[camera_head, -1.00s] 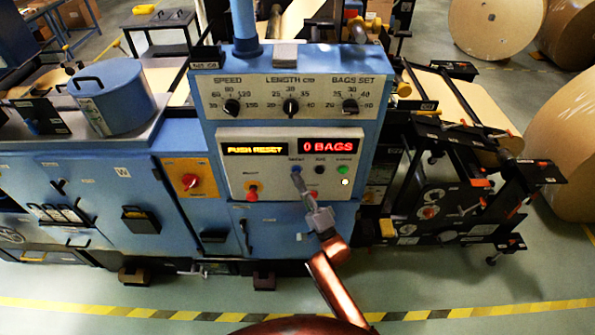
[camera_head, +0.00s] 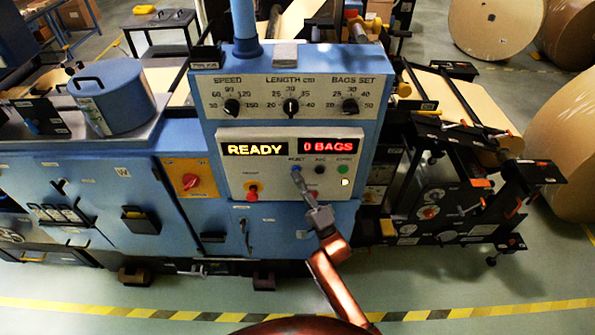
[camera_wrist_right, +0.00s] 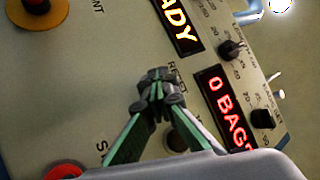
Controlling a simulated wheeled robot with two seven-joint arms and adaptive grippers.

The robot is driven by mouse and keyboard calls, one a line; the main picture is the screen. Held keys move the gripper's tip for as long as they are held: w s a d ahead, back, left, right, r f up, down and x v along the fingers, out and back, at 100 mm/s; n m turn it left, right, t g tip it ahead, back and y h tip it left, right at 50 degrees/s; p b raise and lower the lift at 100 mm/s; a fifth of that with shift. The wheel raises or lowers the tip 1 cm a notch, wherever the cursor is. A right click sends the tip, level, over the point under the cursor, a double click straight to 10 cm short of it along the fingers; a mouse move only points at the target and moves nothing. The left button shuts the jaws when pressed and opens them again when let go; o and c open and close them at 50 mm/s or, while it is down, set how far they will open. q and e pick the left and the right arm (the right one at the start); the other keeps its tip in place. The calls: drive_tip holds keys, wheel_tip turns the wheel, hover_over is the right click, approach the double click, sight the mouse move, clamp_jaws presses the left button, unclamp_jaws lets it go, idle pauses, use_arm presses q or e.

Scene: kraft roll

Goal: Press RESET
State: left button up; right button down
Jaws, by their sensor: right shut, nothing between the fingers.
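The left display (camera_head: 255,149) reads READY, and the right display (camera_head: 331,147) reads 0 BAGS. My left gripper is not in view.
A black button (camera_head: 319,170) and a green button (camera_head: 342,169) sit right of RESET. A red button (camera_wrist_right: 65,170) lies below, near the fingers. A red knob on yellow (camera_head: 252,190) is at lower left. Three dials (camera_head: 290,106) are above.

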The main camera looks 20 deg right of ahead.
drive_tip(key=shift+s, duration=0.1)
drive_tip(key=shift+s+a+p, duration=0.2)
drive_tip(key=shift+s+p, duration=0.3)
drive_tip(key=shift+s, duration=0.2)
drive_tip(key=shift+s, duration=0.1)
drive_tip(key=s+p, duration=0.1)
drive_tip(key=s, duration=0.1)
drive_tip(key=s+a+p, duration=0.1)
drive_tip(key=s, duration=0.1)
drive_tip(key=shift+s+a, duration=0.2)
drive_tip(key=shift+s, duration=0.1)
idle(0.5)
